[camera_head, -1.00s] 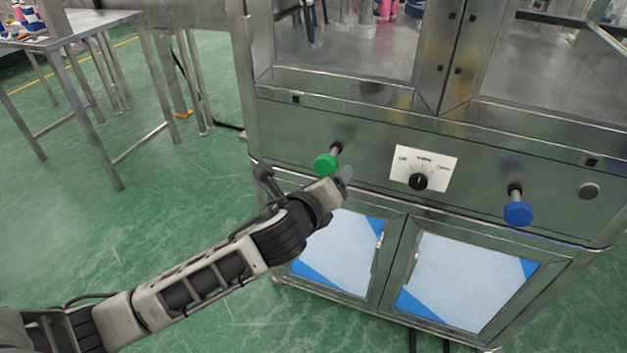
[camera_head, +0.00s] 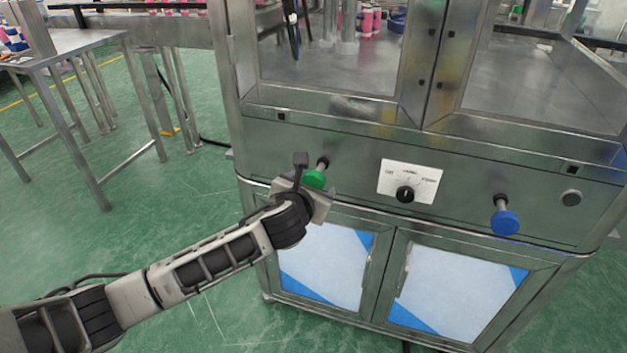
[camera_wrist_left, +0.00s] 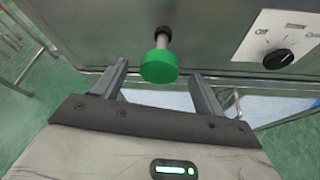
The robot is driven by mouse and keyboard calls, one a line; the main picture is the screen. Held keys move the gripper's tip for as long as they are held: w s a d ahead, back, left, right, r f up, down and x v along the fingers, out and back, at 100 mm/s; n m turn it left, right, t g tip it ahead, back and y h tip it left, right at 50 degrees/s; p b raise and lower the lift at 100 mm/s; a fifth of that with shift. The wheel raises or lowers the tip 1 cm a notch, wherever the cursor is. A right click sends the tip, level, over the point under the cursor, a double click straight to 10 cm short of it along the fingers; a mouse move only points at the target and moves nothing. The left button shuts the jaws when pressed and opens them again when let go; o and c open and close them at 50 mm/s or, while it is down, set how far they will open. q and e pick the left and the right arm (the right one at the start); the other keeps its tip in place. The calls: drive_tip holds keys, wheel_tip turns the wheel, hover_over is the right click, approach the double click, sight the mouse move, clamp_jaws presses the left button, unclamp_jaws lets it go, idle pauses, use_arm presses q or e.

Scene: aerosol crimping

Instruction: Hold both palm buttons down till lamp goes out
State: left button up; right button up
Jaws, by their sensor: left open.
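A green palm button (camera_head: 315,179) on a short stem sticks out of the metal front panel, left of the dial. A blue palm button (camera_head: 505,222) sticks out at the right of the panel. My left gripper (camera_head: 312,188) is open at the green button, partly covering it in the head view. In the left wrist view the green button (camera_wrist_left: 159,67) sits between the two spread fingers (camera_wrist_left: 160,75), with gaps on both sides. I cannot tell whether it is pressed. My right gripper is not in view. I see no lit lamp on the panel.
A white dial plate with a black knob (camera_head: 405,194) sits between the buttons. Cabinet doors (camera_head: 455,289) are below. A metal table (camera_head: 62,52) stands at the left, with open green floor before it.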

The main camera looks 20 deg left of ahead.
sight(312, 182)
use_arm(q)
drive_tip(key=shift+x, duration=2.35)
